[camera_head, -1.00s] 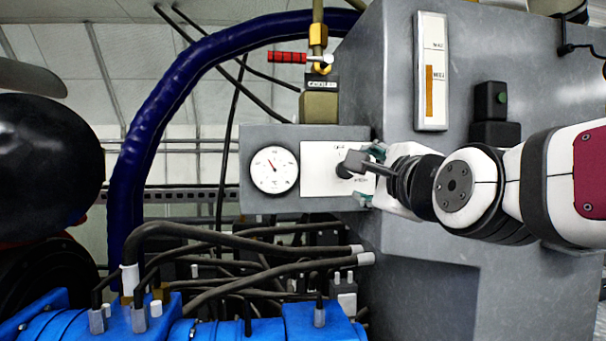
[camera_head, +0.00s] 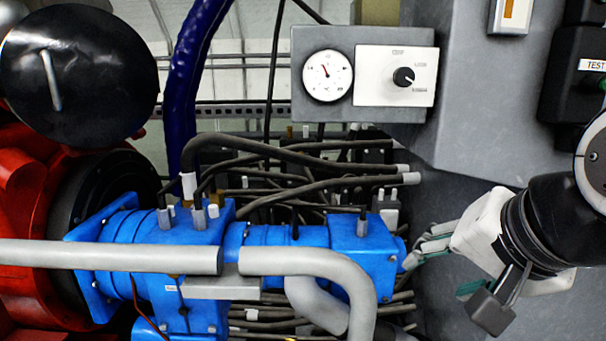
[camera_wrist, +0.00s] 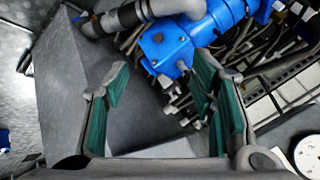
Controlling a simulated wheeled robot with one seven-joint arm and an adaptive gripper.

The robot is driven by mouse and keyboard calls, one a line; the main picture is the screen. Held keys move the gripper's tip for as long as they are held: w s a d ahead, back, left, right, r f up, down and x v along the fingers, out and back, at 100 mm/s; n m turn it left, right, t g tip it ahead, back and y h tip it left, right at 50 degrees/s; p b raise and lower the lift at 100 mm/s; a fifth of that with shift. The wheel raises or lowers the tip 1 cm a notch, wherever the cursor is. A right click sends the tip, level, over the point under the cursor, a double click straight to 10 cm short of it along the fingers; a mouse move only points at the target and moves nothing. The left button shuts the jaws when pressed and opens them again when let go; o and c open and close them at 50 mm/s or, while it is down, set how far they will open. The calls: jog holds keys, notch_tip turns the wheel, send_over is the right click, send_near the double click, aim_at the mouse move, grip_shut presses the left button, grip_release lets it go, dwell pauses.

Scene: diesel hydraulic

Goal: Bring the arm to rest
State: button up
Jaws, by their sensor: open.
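My gripper (camera_head: 438,274) is in the lower right of the head view, with its white body and grey fingers with green pads. It is open and empty, beside the blue pump's right end and in front of the grey cabinet. In the wrist view my gripper (camera_wrist: 160,98) shows its two fingers spread wide. Nothing is between the pads; the grey cabinet (camera_wrist: 75,80) and the blue pump (camera_wrist: 165,48) lie beyond them. The arm comes in from the right edge of the head view, bent downward toward the gripper.
A white panel (camera_head: 375,88) with a black knob (camera_head: 404,76) and a round gauge (camera_head: 327,76) is above left of the gripper. The blue pump (camera_head: 285,248), grey pipes (camera_head: 110,254) and several black hoses crowd the left. Flat cabinet face (camera_head: 475,130) is clear.

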jog(key=s+d+f+n+g+h, duration=0.1)
jog(key=s+f+n+g, duration=0.25)
jog(key=s, duration=0.45)
jog(key=s+d+f+n+g, duration=0.1)
jog(key=s+f+n+g, duration=0.25)
jog(key=s, duration=0.45)
notch_tip(320, 180, up, 14)
jog(key=t+p, duration=0.3)
jog(key=p, duration=1)
jog(key=shift+w+a+n, duration=0.15)
jog(key=shift+w+n, duration=0.25)
